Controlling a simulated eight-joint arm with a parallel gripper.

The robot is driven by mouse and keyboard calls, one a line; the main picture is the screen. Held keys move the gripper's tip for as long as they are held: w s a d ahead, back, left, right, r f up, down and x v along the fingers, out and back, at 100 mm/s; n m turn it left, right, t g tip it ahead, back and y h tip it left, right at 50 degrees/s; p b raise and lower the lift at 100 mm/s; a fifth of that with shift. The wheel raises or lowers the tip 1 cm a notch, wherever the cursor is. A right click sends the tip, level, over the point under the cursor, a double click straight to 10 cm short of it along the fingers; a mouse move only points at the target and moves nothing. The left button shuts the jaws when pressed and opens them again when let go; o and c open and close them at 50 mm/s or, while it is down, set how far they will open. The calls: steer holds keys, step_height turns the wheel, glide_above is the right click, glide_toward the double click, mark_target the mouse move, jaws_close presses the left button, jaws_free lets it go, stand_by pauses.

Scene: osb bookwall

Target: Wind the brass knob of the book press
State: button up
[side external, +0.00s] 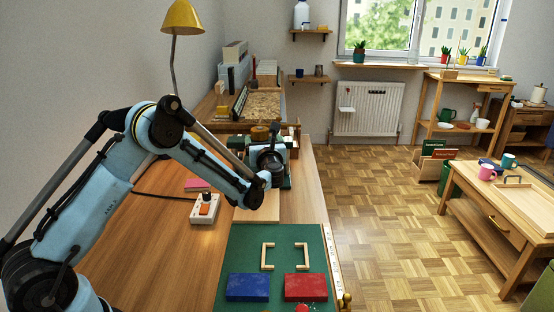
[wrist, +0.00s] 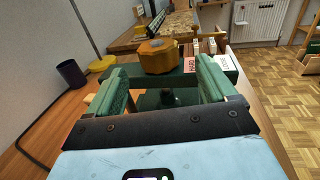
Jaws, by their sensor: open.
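The brass knob (wrist: 158,57) is a many-sided golden block with a grey centre on top, standing on the green book press (wrist: 178,84) in the wrist view. In the side view the knob (side external: 259,132) shows just above and behind my gripper (side external: 268,163). My gripper's two green fingers are spread wide in the wrist view (wrist: 160,70), one on each side of the knob's line, with the knob beyond them. They are open and hold nothing. The press is mostly hidden behind my gripper in the side view.
Two small cards (wrist: 208,62), one red and one white, stand right of the knob. A dark cup (wrist: 71,74) and yellow dish (wrist: 102,63) stand left. A power strip (side external: 205,209), green mat (side external: 274,262) and red and blue books (side external: 306,287) lie on the bench.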

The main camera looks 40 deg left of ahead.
mark_target(259, 130)
steer(key=s+m+t+h, duration=0.4)
steer(key=x, duration=1.1)
steer(key=shift+w+a, duration=0.3)
steer(key=c, duration=1)
steer(key=shift+o, duration=0.2)
steer(key=shift+s+a+n+g+y, duration=0.1)
steer(key=shift+n+g+y, duration=0.75)
steer(key=shift+s+a+n+g+y, duration=0.1)
steer(key=shift+n+g+y, duration=0.75)
